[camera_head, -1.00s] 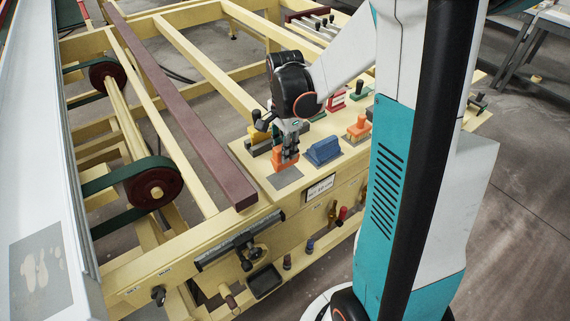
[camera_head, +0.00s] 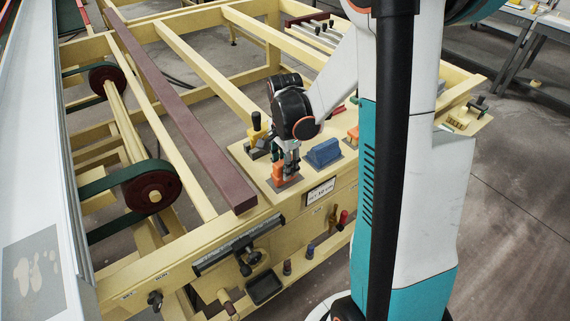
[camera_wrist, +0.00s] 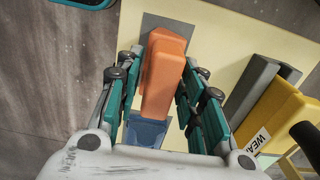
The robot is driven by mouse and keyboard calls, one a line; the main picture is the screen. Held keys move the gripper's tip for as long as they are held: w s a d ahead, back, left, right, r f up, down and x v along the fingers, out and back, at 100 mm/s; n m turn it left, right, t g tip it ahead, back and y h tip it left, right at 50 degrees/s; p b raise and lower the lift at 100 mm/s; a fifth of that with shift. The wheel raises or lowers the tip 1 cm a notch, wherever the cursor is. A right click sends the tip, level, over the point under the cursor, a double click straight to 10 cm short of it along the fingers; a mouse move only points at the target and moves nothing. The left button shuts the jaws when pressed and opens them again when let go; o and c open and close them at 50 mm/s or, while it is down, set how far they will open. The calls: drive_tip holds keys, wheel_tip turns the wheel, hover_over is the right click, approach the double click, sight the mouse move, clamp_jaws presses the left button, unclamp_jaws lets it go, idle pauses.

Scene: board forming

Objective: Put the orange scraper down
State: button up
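The orange scraper (camera_head: 279,173) stands on a grey patch near the front edge of the cream ledge (camera_head: 262,184). My gripper (camera_head: 287,167) is right above it, with a finger on either side. In the wrist view the orange scraper (camera_wrist: 163,75) lies between the teal-padded fingers of my gripper (camera_wrist: 163,85). The fingers look spread, with a narrow gap on the left; contact on the right is hard to tell. The scraper's lower part is partly hidden by the fingers in the head view.
A blue block-shaped tool (camera_head: 324,153) stands close to the right, also visible in the wrist view (camera_wrist: 147,131). A yellow-and-grey tool (camera_wrist: 285,115) stands on the other side. A dark red beam (camera_head: 190,125) ends just left of the ledge.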

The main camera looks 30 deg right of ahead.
idle(0.3)
wheel_tip(320, 180, up, 12)
drive_tip(key=p, duration=0.3)
drive_tip(key=shift+r+p, duration=0.15)
drive_tip(key=shift+p, duration=0.2)
